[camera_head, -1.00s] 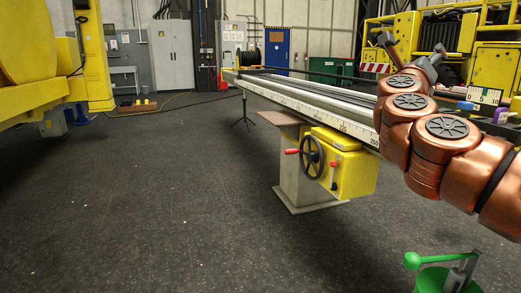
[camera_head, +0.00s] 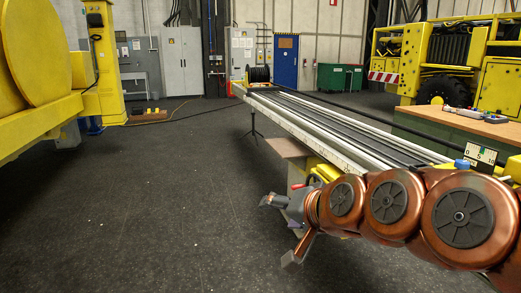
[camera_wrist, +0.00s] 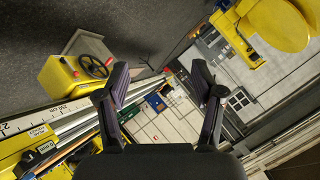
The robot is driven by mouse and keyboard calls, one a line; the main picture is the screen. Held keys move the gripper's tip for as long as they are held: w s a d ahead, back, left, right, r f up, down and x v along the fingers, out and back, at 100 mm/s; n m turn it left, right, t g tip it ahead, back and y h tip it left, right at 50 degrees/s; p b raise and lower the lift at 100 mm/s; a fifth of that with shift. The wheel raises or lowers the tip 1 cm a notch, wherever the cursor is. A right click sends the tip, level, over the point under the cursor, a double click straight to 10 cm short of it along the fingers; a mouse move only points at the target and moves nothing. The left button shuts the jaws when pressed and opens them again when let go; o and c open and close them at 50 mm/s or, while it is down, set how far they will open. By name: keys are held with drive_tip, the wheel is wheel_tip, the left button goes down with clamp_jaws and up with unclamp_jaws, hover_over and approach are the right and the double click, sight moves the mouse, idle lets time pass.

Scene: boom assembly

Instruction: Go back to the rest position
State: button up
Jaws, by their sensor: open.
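My gripper (camera_head: 279,229) is at the end of my copper-coloured arm, low in front of the near part of the long boom rail (camera_head: 335,148) in the head view. In the wrist view my gripper (camera_wrist: 160,86) has its two fingers wide apart with nothing between them. The rail shows at the lower left of the wrist view. A yellow box with a black handwheel (camera_wrist: 93,67) stands beside the rail there, apart from the fingers. In the head view my arm hides most of that box.
A workbench (camera_head: 455,128) with small tools stands right of the rail. Yellow machines stand at the left (camera_head: 40,90) and back right (camera_head: 440,60). Grey cabinets (camera_head: 180,62), a blue door (camera_head: 286,60) and a green container (camera_head: 338,77) line the back. The floor at centre left is clear.

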drive_tip(key=s+d+f+n+g+h+p, duration=0.1)
drive_tip(key=s+d+f+g+h+p, duration=0.1)
drive_tip(key=s, duration=0.7)
drive_tip(key=s+d+f+n+g+h+p, duration=0.1)
drive_tip(key=s+d+f+g+h+p, duration=0.1)
drive_tip(key=s+d+g+p, duration=0.3)
drive_tip(key=s+d+f+n+g+h+p, duration=0.1)
drive_tip(key=s+d+f+g+p, duration=0.2)
drive_tip(key=s, duration=1.1)
drive_tip(key=d+g+p, duration=0.1)
drive_tip(key=d, duration=0.2)
drive_tip(key=shift+d+f+g+h, duration=0.25)
drive_tip(key=shift+d+g+h, duration=0.05)
drive_tip(key=shift+d+h, duration=0.1)
